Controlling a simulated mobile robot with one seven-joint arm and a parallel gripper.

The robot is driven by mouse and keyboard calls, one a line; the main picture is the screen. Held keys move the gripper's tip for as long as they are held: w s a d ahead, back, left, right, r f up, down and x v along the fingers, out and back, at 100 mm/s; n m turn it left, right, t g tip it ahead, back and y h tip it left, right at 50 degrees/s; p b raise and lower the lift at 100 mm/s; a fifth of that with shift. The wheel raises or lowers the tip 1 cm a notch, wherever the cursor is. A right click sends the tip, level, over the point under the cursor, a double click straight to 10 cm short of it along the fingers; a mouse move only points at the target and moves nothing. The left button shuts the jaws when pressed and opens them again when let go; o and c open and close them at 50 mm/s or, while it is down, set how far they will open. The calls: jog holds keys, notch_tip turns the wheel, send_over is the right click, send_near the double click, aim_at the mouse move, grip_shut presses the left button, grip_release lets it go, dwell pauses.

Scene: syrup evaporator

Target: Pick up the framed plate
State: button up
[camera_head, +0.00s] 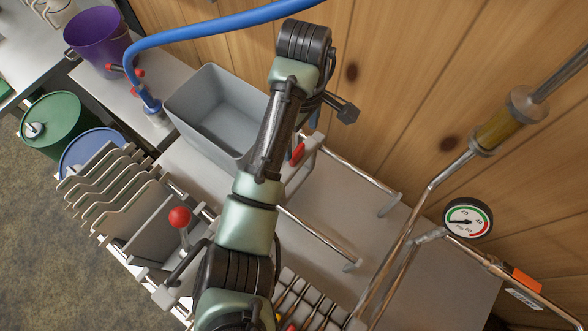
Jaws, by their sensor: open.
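Several pale plates (112,190) stand upright in a row on the rails at the left; I cannot tell for sure which one is the framed plate. A larger grey plate (152,238) stands at the near end of the row, beside a red-knobbed lever. My arm rises through the middle of the view. My gripper (343,108) is partly hidden behind the arm, high at the upper middle, well to the right of the plates. It is open, and nothing shows in it.
A grey bin (218,115) stands between the plates and the wooden wall. A blue hose (215,27) arches over the back. A pressure gauge (467,218) and metal pipes are at the right. The grey tabletop (325,205) has bare room between the rails.

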aim_at(297, 150)
notch_tip(297, 150, down, 3)
jog(key=shift+w+r, duration=0.1)
jog(key=shift+w+a+f+p, duration=0.15)
jog(key=shift+f+p, duration=0.35)
jog(key=shift+f, duration=0.85)
jog(key=shift+a+f+p, duration=0.15)
jog(key=shift+f+p, duration=0.3)
jog(key=shift+f, duration=0.85)
grip_shut()
jog(key=shift+r, duration=0.1)
